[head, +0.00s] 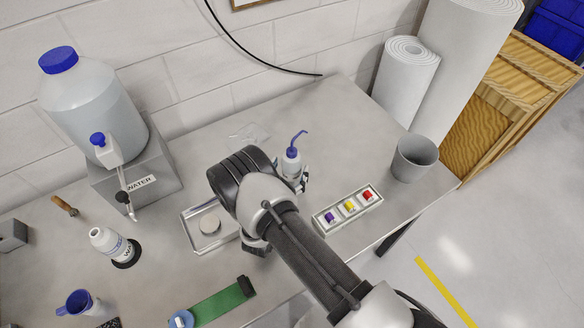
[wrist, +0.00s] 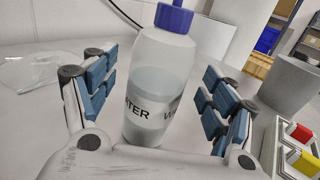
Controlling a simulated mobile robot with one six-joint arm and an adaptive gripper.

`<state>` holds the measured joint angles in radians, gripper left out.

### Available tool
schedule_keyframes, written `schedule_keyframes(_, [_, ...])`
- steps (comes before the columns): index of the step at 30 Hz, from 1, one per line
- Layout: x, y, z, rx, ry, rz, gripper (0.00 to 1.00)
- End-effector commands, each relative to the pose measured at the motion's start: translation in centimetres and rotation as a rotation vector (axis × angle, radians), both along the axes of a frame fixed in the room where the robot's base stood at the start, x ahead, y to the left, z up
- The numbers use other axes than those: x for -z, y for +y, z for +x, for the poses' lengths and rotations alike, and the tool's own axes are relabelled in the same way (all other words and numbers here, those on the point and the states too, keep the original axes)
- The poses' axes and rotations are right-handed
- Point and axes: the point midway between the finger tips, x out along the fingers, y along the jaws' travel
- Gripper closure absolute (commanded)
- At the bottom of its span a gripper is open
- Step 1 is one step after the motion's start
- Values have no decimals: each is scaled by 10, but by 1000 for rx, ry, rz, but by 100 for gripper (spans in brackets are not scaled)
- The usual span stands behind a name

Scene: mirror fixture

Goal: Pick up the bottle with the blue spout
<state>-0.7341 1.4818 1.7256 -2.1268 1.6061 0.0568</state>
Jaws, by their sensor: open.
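The bottle with the blue spout (head: 291,163) stands upright on the grey table, just beyond my arm in the head view. In the wrist view the bottle (wrist: 150,85) is clear-white with a blue cap and a label reading "TER", and it holds some liquid. My gripper (wrist: 160,108) is open, with one blue-padded finger on each side of the bottle. Gaps show between both fingers and the bottle. In the head view my arm hides most of my gripper and the bottle's lower part.
A tray of coloured blocks (head: 334,219) and a grey cup (head: 413,158) stand to the right. A metal tray (head: 192,218) lies left of my arm. A large water jug (head: 88,100) and a white bottle (head: 106,241) stand further left. Clear plastic (wrist: 28,70) lies behind.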

Motion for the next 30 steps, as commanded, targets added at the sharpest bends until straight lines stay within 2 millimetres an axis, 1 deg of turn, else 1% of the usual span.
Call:
schedule_keyframes(1, [0,-2,5,1,0,0,22])
schedule_keyframes(3, [0,-3,9,0,1,-1,22])
schedule_keyframes(10, [0,-3,10,-1,1,-1,22])
schedule_keyframes(25, [0,-3,9,-1,1,-1,55])
schedule_keyframes(26, [0,-3,9,-1,1,-1,57])
schedule_keyframes(30, [-1,-2,10,-1,-1,0,57])
